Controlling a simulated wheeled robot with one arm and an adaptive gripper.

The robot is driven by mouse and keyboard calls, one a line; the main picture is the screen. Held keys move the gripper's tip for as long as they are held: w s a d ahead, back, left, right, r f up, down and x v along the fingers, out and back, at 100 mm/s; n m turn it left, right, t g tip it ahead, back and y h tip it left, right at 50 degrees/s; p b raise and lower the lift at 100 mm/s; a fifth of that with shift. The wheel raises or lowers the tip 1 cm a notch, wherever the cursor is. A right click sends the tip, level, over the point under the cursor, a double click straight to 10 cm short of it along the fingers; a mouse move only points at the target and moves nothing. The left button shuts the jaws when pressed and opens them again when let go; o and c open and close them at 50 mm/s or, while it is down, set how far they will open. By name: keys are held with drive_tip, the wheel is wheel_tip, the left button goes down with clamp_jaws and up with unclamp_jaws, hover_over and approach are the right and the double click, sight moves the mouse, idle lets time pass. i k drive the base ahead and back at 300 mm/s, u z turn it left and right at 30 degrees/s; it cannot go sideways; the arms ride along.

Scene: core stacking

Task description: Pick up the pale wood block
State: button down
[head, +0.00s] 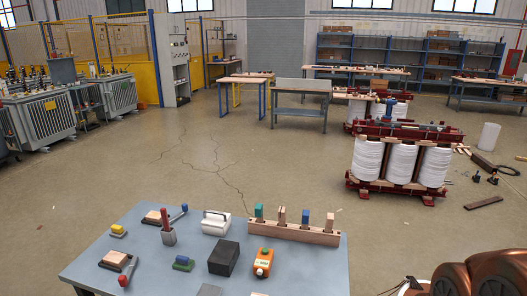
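Two small pale wood blocks lie at the left of the grey-blue table (310,268). The nearer pale wood block (116,257) rests on a dark flat base near the left edge. The farther pale wood block (153,216) also sits on a dark base. A long pale wood rack (294,233) stands at the back right of the table, holding several upright pieces, one of them a pale wood piece (282,213). I cannot tell which one the task names. Copper-brown parts of my arm show at the bottom right; my gripper is not in view.
The table also holds a black block (224,257), an orange device (263,262), a white item (215,222), a grey holder with a red handle (168,232) and a red-handled tool (126,275). A transformer with white coils (402,164) stands beyond. Open floor surrounds the table.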

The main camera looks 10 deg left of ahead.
sight(115, 259)
drive_tip(key=u, duration=2.15)
drive_tip(key=i, duration=0.45)
drive_tip(key=u, duration=0.95)
drive_tip(key=i, duration=1)
drive_tip(key=z, duration=0.5)
drive_tip(key=i, duration=1)
drive_tip(key=z, duration=0.95)
